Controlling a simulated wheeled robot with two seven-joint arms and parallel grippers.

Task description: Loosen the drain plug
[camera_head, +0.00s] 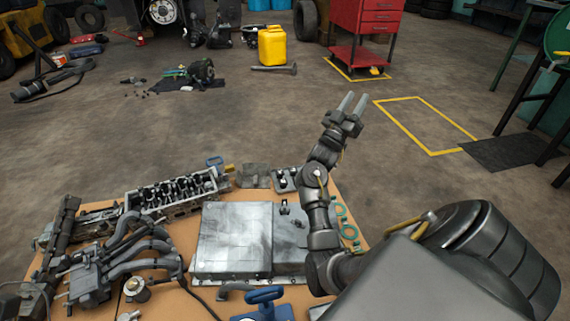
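A wide flat grey metal pan-like part (232,238) lies on the workbench (180,296) at the lower middle. A small dark fitting (284,208) stands on its upper right area; I cannot tell whether this is the drain plug. My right arm comes in from the lower right and passes over the bench's right side. My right gripper (352,103) is raised beyond the bench's far edge, pointing away over the floor. Its two pale fingers are apart with nothing between them. It is clear of the metal part. My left gripper is not in view.
A cylinder head (172,194) and a manifold with curved pipes (125,258) crowd the bench's left. A blue-handled tool (264,297) is at the near edge. Beyond, open floor leads to a yellow can (272,46) and red tool cart (362,28).

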